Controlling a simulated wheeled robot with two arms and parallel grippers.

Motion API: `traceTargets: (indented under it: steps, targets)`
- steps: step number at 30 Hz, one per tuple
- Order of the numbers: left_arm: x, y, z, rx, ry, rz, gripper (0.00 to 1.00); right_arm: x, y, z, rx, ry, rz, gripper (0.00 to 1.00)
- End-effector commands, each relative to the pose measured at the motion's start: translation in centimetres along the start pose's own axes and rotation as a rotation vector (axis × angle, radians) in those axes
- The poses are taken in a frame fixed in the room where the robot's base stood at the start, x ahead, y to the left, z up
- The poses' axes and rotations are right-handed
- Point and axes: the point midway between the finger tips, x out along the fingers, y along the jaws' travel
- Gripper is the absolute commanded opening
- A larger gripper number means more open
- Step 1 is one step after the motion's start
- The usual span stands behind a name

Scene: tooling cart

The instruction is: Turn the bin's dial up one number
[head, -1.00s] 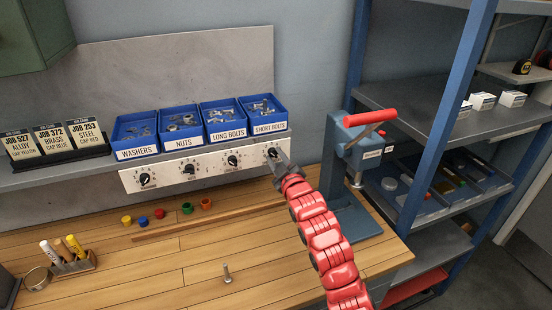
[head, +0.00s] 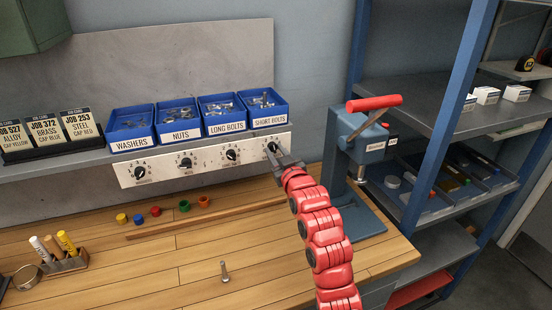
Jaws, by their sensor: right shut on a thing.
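The short bolts bin (head: 264,106) is the rightmost of the blue bins on the shelf. Under it, on the pale dial panel (head: 206,157), is its black dial (head: 272,147), partly covered by my gripper. My right gripper (head: 279,155) is at this dial and shut on it; the fingertips and the dial's pointer are too small to read. The long bolts dial (head: 231,155), nuts dial (head: 185,163) and washers dial (head: 139,172) are uncovered to the left. My left gripper is not in view.
Colored caps (head: 155,211) and a wooden strip (head: 205,219) lie on the bench below the panel. A press with a red handle (head: 374,103) stands close to the right of my arm.

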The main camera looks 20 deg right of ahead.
Motion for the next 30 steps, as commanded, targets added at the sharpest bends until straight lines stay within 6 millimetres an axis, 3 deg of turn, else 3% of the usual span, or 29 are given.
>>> traceTargets:
  steps: [12,28,29,30]
  targets:
    - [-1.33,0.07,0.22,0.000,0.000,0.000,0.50,0.00,-0.07,0.26,0.186,-0.005,-0.001,0.00]
    - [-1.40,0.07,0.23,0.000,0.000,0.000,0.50,0.01,-0.05,0.24,0.209,-0.006,-0.001,0.00]
    - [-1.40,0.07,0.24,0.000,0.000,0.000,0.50,0.01,-0.05,0.24,0.209,-0.006,-0.001,0.38]
    - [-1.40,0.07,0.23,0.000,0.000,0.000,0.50,0.01,-0.05,0.21,0.209,-0.005,-0.001,0.45]
